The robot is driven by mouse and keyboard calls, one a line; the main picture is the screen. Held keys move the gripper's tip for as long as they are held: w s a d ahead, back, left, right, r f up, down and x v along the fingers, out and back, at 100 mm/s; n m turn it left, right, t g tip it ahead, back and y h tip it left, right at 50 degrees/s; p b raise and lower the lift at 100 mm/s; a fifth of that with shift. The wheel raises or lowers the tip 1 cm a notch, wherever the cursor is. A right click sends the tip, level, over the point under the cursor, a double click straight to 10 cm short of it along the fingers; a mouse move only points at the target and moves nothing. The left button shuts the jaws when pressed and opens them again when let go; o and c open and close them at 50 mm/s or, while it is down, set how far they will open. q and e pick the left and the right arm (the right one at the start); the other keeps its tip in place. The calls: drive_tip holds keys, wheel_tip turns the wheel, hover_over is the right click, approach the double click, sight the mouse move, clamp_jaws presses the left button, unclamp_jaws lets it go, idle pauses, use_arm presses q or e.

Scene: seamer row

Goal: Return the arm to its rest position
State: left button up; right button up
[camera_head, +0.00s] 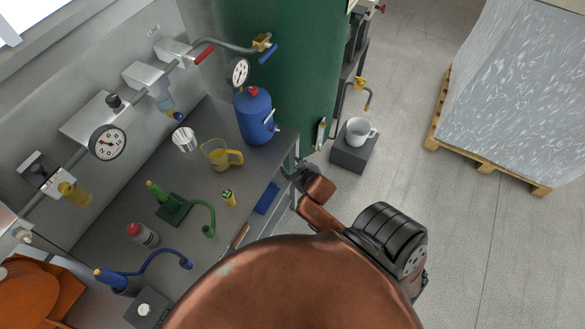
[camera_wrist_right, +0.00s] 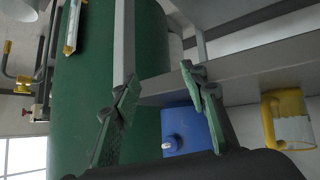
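My right arm (camera_head: 290,285) crosses the bottom of the head view as copper-coloured links with a black joint (camera_head: 392,242). My right gripper (camera_head: 296,174) is small and partly hidden there, beside the bench's right edge near the green tank. In the right wrist view its two fingers (camera_wrist_right: 160,78) stand wide apart with nothing held between them. Beyond them are the blue bottle (camera_wrist_right: 184,130) and the bench edge. My left gripper is in neither view.
The grey bench (camera_head: 112,215) holds a yellow jug (camera_head: 218,155), a blue bottle (camera_head: 254,118), a green-based stand (camera_head: 172,208) and small bottles. The green tank (camera_head: 285,60) stands close behind the gripper. A white mug (camera_head: 358,130) sits on a dark block. Open floor (camera_head: 480,240) lies right.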

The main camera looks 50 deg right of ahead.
drive_tip(key=shift+s+a+f, duration=0.1)
drive_tip(key=shift+s+f, duration=0.1)
drive_tip(key=shift+f, duration=0.4)
drive_tip(key=s+a+f+n+g+y, duration=0.15)
drive_tip(key=s+f, duration=0.25)
drive_tip(key=f, duration=0.7)
drive_tip(key=s+a+f+g, duration=0.15)
drive_tip(key=s+f, duration=0.35)
drive_tip(key=f, duration=0.6)
drive_tip(key=s+a+f+g+y, duration=0.15)
drive_tip(key=s+f, duration=0.25)
drive_tip(key=f, duration=0.6)
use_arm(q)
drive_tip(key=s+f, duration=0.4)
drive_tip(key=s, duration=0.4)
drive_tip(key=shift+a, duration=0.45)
use_arm(e)
drive_tip(key=s+a+f+g, duration=0.1)
drive_tip(key=s+f, duration=0.4)
drive_tip(key=s, duration=0.3)
drive_tip(key=s+a+f+n+g, duration=0.1)
drive_tip(key=s+a+f, duration=0.1)
drive_tip(key=s+f, duration=0.4)
drive_tip(key=s+a+f+g, duration=0.2)
drive_tip(key=s+f, duration=0.3)
drive_tip(key=s, duration=0.7)
drive_tip(key=shift+s+f+n, duration=0.15)
drive_tip(key=shift+f+n, duration=0.05)
drive_tip(key=shift+n, duration=0.15)
